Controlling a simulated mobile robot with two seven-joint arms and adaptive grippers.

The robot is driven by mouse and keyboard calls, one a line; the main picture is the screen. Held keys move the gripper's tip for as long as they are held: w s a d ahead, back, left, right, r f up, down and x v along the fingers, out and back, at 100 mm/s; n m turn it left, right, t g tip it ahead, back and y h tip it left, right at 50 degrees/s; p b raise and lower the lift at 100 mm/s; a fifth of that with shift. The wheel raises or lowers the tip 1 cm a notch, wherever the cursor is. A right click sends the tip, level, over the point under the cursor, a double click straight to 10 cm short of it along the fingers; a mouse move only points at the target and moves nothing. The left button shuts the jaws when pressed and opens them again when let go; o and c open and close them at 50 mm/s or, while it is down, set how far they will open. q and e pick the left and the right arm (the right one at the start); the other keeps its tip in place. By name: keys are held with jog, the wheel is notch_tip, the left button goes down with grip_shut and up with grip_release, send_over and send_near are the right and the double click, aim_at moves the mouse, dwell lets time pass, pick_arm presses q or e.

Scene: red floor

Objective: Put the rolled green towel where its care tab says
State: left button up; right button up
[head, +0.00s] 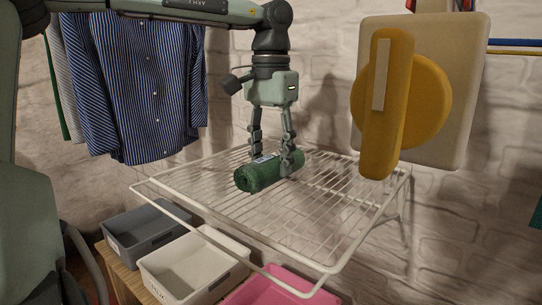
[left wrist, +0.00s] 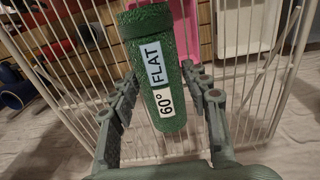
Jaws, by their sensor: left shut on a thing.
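The rolled green towel (head: 258,175) lies crosswise between the fingers of my left gripper (head: 270,158), at the wire drying rack (head: 325,225). The gripper points down and is shut on the towel. I cannot tell whether the towel touches the wires. In the left wrist view, the towel (left wrist: 150,28) sits between the two fingers (left wrist: 160,80), and its white and blue care tab (left wrist: 160,85) reads "60°" and "FLAT". My right gripper is not in view.
Below the rack stand a grey bin (head: 145,232), a white bin (head: 190,265) and a pink bin (head: 280,290). A blue striped shirt (head: 140,85) hangs at the left. A cream panel with a yellow disc and bar (head: 385,105) is at the right. The rack is otherwise empty.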

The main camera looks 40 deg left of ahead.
aim_at(271, 155)
pick_arm(q)
jog(key=o, duration=1.2)
jog(key=shift+f, duration=0.1)
notch_tip(271, 155, up, 12)
jog(key=shift+r, duration=0.15)
